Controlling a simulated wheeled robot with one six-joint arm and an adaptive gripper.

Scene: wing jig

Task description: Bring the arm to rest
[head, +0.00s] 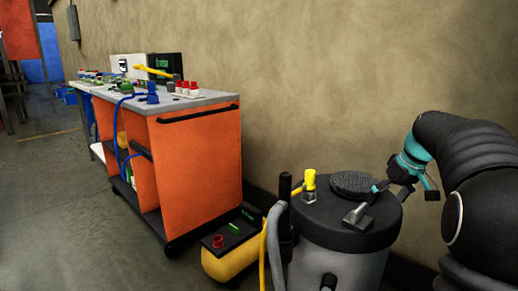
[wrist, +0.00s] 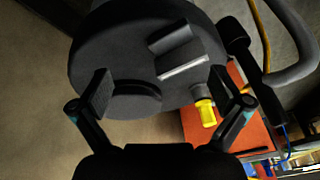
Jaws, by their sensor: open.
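My gripper (head: 404,189) hangs beside the right rim of a grey drum-shaped vacuum unit with a dark lid (head: 320,212). It also shows in the wrist view (wrist: 160,88), its two dark fingers spread wide apart with nothing between them held. My black arm is bent at the right edge of the head view. In the wrist view the dark lid (wrist: 95,45) fills the space beyond the fingers. A round textured pad (head: 352,183) and a grey block (head: 357,215) sit on the lid. I cannot tell whether a fingertip touches the lid.
A yellow-capped fitting (head: 309,180), a black post and hoses stand at the drum's left. A yellow and black case (head: 231,245) lies on the floor. An orange wheeled workbench (head: 199,160) stands along the wall. The floor at left is clear.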

